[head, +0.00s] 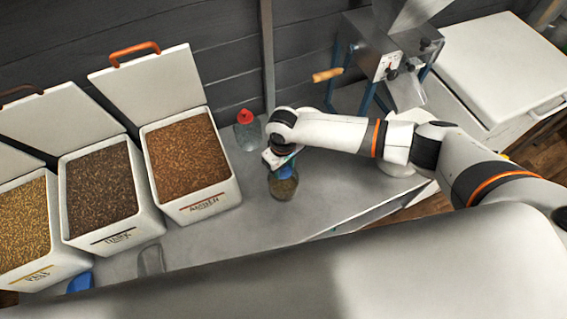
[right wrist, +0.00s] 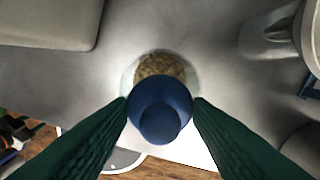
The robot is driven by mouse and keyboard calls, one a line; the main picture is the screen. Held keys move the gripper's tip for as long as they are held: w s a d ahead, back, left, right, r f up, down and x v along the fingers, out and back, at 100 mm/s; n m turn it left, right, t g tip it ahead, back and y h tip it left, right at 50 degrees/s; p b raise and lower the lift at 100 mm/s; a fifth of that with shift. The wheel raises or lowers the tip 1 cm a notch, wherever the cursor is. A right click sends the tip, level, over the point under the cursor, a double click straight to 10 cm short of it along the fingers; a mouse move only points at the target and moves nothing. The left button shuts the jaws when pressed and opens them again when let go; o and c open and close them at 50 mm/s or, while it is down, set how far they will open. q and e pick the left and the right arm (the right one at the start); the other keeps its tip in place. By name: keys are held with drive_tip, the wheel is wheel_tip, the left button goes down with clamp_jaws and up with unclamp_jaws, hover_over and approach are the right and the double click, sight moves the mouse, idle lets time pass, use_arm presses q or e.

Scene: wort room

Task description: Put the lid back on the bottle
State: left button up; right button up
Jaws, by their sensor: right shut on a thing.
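The bottle (head: 284,189) is a clear round vessel with brown grain inside, standing upright on the grey counter; its grain also shows in the right wrist view (right wrist: 160,66). The blue lid (right wrist: 160,108) is between the green fingers of my right gripper (right wrist: 160,112), which is shut on it. In the head view the lid (head: 286,171) is at the top of the bottle, below my wrist. In the right wrist view it overlaps the near part of the bottle. I cannot tell whether lid and bottle touch; the lid hides the mouth. My left gripper is not in view.
A clear bottle with a red cap (head: 247,131) stands just behind left. Open grain bins, including the amber bin (head: 212,208) and dark bin (head: 115,234), line the left. A mill (head: 385,62) with a wooden handle stands behind right. A clear glass (head: 150,261) stands in front left.

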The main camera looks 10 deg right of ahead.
drive_tip(key=shift+p, duration=0.35)
idle(0.7)
idle(0.4)
drive_tip(key=o, duration=1.5)
wheel_tip(320, 180, up, 7)
drive_tip(key=p, duration=0.8)
clamp_jaws()
